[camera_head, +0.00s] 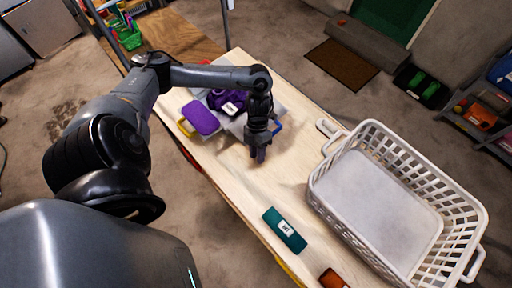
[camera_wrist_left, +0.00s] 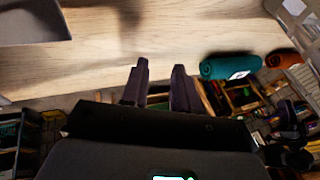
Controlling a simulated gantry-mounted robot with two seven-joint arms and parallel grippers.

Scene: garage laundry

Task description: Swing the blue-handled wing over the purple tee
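The purple tee (camera_head: 226,99) lies on a grey folding board at the far part of the table, with a white label on it. A purple part of it (camera_head: 201,117) lies to the left, near a yellow handle (camera_head: 185,127). The blue handle (camera_head: 278,127) shows at the board's right side, just beyond my left gripper (camera_head: 258,154). My forearm and wrist hide much of that wing. In the left wrist view my left gripper (camera_wrist_left: 161,82) has its fingers apart with nothing between them, and a grey panel edge (camera_wrist_left: 32,24) shows at upper left. My right gripper is not in view.
A white laundry basket (camera_head: 375,205) stands on the right of the table. A teal roll (camera_head: 285,229) and an orange-brown roll (camera_head: 331,279) lie nearer me. The table (camera_head: 240,180) is bare between gripper and teal roll. A green basket (camera_head: 129,38) stands behind.

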